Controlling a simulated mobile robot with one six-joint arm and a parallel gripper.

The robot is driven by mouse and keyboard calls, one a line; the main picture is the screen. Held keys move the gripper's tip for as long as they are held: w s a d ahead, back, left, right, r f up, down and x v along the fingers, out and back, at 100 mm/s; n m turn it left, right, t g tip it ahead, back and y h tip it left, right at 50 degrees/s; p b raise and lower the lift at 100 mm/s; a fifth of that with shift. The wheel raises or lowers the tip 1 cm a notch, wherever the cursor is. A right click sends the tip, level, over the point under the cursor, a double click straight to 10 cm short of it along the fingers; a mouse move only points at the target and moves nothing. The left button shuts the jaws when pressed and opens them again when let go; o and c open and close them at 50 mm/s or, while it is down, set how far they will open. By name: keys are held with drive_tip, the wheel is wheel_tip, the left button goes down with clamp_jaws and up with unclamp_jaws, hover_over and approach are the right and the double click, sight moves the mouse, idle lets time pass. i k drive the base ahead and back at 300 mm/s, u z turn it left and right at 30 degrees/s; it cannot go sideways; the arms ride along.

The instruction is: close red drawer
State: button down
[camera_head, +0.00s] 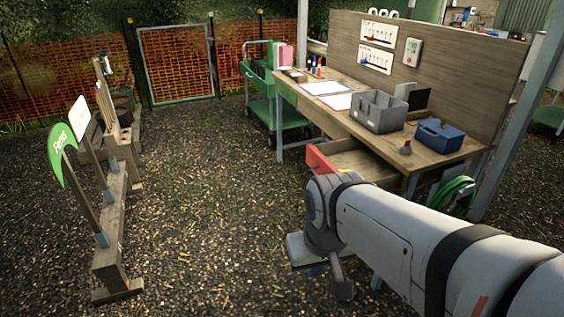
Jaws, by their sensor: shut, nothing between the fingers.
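The red drawer (319,159) is under the front edge of the wooden workbench (440,149). It is pulled out, with its red front standing away from the bench and its wooden inside (362,163) showing. Part of the red front and the near side are hidden behind my arm. My arm reaches in from the lower right, and its joint lies just in front of and below the drawer in the picture. I cannot make out my gripper's fingers; whether anything touches the drawer is hidden.
On the bench are a grey divided bin (379,113), a blue box (440,135) and papers. A green drawer front (285,91) sits further left. A green trolley (283,114) stands behind. Wooden sign posts (110,225) stand left. Open gravel (205,180) lies between.

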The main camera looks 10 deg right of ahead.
sight(348, 154)
drive_tip(key=u, duration=0.15)
drive_tip(key=i, duration=1)
